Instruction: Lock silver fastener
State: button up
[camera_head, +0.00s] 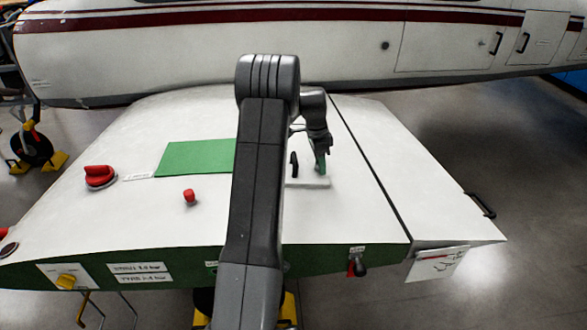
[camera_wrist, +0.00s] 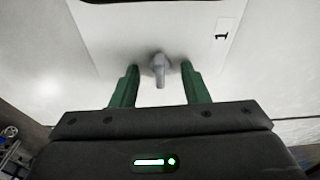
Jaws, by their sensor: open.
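The silver fastener (camera_wrist: 159,70) shows in the wrist view as a small grey knob with a narrow lever pointing toward my gripper. It stands on a pale panel. My gripper (camera_wrist: 156,75) is open, with one green finger on each side of the fastener and a gap to both. I cannot tell how deep the fingertips reach around it. In the head view my gripper (camera_head: 320,172) points down over a raised white plate (camera_head: 308,184) on the large white panel. The fastener cannot be made out there.
A black handle (camera_head: 294,164) stands beside my gripper. A red knob (camera_head: 100,175), a small red part (camera_head: 189,197) and a green patch (camera_head: 195,158) lie left on the white panel (camera_head: 130,225). A white fuselage (camera_head: 330,45) runs behind.

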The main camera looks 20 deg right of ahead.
jog(key=shift+w+d+r+p, duration=0.15)
jog(key=shift+r+p, duration=0.65)
jog(key=shift+r, duration=0.45)
jog(key=shift+s+d+r+p, duration=0.15)
jog(key=shift+r+p, duration=0.65)
jog(key=shift+r, duration=0.45)
jog(key=shift+w, duration=0.1)
jog(key=shift+f, duration=0.15)
jog(key=f+b, duration=0.2)
jog(key=f, duration=0.1)
jog(key=f+b, duration=0.1)
jog(key=f, duration=0.1)
jog(key=shift+a+f+b, duration=0.25)
jog(key=shift+a+b, duration=0.1)
jog(key=shift+r+n, duration=0.35)
jog(key=shift+n, duration=0.05)
jog(key=shift+n+t, duration=0.4)
jog(key=shift+n, duration=1.2)
jog(key=shift+m, duration=0.3)
